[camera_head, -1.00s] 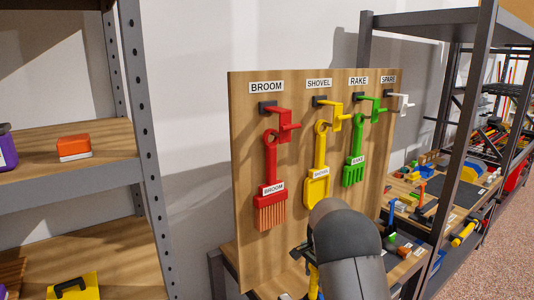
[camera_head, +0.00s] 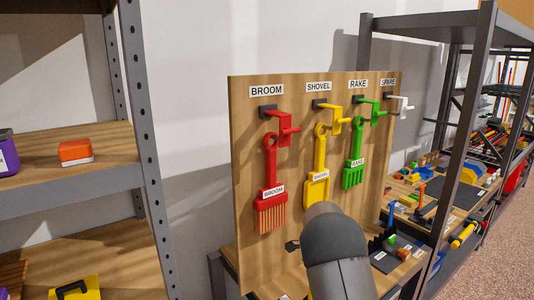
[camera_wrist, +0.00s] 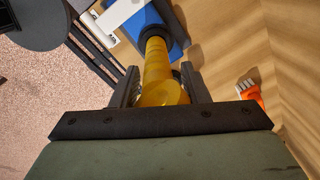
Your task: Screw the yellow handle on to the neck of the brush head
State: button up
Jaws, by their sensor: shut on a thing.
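My gripper (camera_wrist: 159,78) is shut on the yellow handle (camera_wrist: 157,64), a rod held between its two dark fingers in the wrist view. The handle's far end overlaps a blue piece (camera_wrist: 178,30), beside a white label. I cannot tell whether this blue piece is the brush head, nor whether the handle touches it. No neck or thread shows clearly. In the head view my own arm hides the gripper and the handle.
A wooden board (camera_head: 248,120) holds a red broom (camera_head: 270,200), yellow shovel (camera_head: 318,190) and green rake (camera_head: 354,172). A dark tray (camera_head: 388,256) lies on the bench right of my arm. An orange piece with white teeth (camera_wrist: 249,91) shows in the wrist view. A shelf stands left.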

jog(key=o, duration=1.3)
jog(key=f, duration=0.1)
jog(key=s+f, duration=0.1)
jog(key=shift+s+a+f+g, duration=0.1)
jog(key=shift+f+g, duration=0.2)
jog(key=shift+f, duration=0.1)
jog(key=shift+w+d+r+p, duration=0.1)
jog(key=shift+w+r+p, duration=0.1)
jog(key=shift+r+p, duration=1.75)
jog(key=shift+w+d+r+p, duration=0.15)
jog(key=shift+r+p, duration=0.75)
jog(key=shift+r, duration=1.9)
